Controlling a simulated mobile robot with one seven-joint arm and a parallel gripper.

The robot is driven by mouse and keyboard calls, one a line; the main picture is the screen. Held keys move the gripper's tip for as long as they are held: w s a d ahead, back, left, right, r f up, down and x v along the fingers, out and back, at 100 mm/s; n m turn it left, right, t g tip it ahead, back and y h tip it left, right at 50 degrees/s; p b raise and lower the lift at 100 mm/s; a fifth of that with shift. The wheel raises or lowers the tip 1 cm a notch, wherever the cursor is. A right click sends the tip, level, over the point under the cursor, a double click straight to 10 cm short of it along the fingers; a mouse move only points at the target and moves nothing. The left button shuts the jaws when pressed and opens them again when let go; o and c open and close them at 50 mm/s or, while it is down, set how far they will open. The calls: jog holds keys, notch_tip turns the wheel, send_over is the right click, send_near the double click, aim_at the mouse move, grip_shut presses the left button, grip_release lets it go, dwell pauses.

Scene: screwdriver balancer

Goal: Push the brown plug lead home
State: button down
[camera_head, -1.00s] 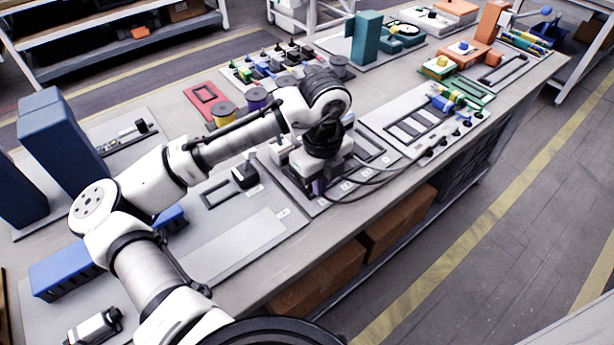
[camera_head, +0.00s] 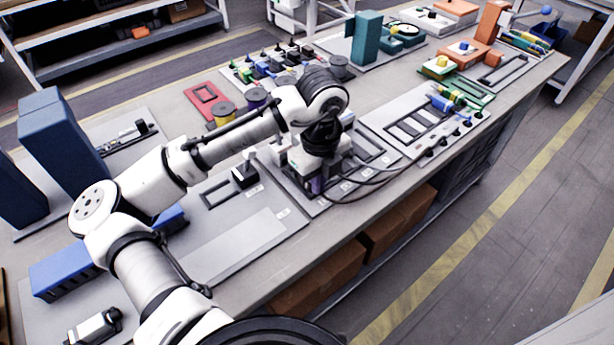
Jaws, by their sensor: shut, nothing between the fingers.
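My gripper (camera_head: 317,186) points down over the grey panel with labelled slots in the middle of the bench. Its fingers are shut with nothing held, though the wrist hides most of them. Grey cables (camera_head: 372,180) run from beside the gripper rightward across the panel towards dark plug ends (camera_head: 429,152) near the bench's front edge. I cannot tell which lead is brown, nor how its plug sits; my wrist covers part of the panel.
A black block (camera_head: 245,175) stands on the panel left of the gripper. A blue box (camera_head: 55,140) rises at the left. The pale plate (camera_head: 235,245) at the front is clear.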

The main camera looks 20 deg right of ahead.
jog(key=shift+w+a, duration=0.25)
jog(key=shift+w, duration=0.4)
jog(key=shift+w+a, duration=0.2)
jog(key=shift+w, duration=0.4)
dwell(0.4)
jog(key=shift+s+d+p, duration=0.2)
jog(key=shift+s+p, duration=0.15)
jog(key=shift+s, duration=0.2)
notch_tip(320, 180, up, 7)
jog(key=p, duration=0.6)
jog(key=shift+r, duration=0.1)
